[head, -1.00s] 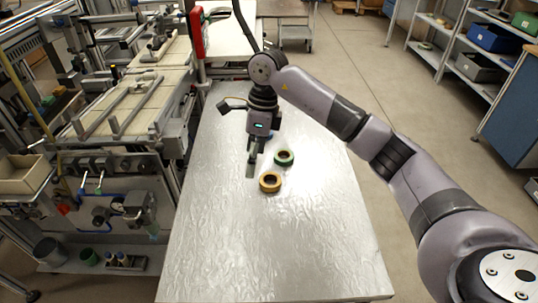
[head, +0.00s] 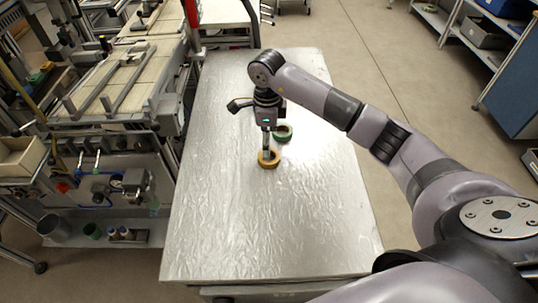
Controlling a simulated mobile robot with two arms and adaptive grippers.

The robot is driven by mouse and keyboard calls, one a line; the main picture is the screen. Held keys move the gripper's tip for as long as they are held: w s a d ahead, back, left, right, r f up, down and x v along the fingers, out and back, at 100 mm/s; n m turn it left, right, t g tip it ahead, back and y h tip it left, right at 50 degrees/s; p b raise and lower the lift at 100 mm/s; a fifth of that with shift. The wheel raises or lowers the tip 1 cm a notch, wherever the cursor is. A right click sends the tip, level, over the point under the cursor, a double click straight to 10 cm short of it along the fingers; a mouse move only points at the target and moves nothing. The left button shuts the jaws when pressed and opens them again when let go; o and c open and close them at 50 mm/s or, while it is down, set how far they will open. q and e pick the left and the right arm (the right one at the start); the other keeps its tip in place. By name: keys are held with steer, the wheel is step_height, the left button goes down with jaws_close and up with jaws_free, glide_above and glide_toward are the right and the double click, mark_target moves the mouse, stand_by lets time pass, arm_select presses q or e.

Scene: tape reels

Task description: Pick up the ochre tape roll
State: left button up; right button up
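The ochre tape roll (head: 269,165) lies flat on the silver-topped table (head: 260,220). The green tape roll (head: 285,138) lies flat just behind it and to its right. My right gripper (head: 267,150) points down, with its finger tips at the far part of the ochre roll. The fingers overlap each other in this view, so I cannot see whether they are apart or closed on the roll's wall. My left gripper is out of view.
The table's front and right parts are clear. A workbench with rails and fixtures (head: 110,85) stands along the left side. Shelves with bins (head: 485,35) stand at the far right, across open floor.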

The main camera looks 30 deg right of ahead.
mark_target(268, 165)
steer(key=shift+s+a+f+p, duration=0.1)
steer(key=shift+f+p, duration=0.2)
steer(key=shift+f, duration=0.25)
step_height(268, 165, down, 4)
steer(key=shift+s+a+r+p, duration=0.1)
steer(key=shift+r+p, duration=0.1)
steer(key=shift+p, duration=0.55)
steer(key=shift+f, duration=0.5)
steer(key=c, duration=1.2)
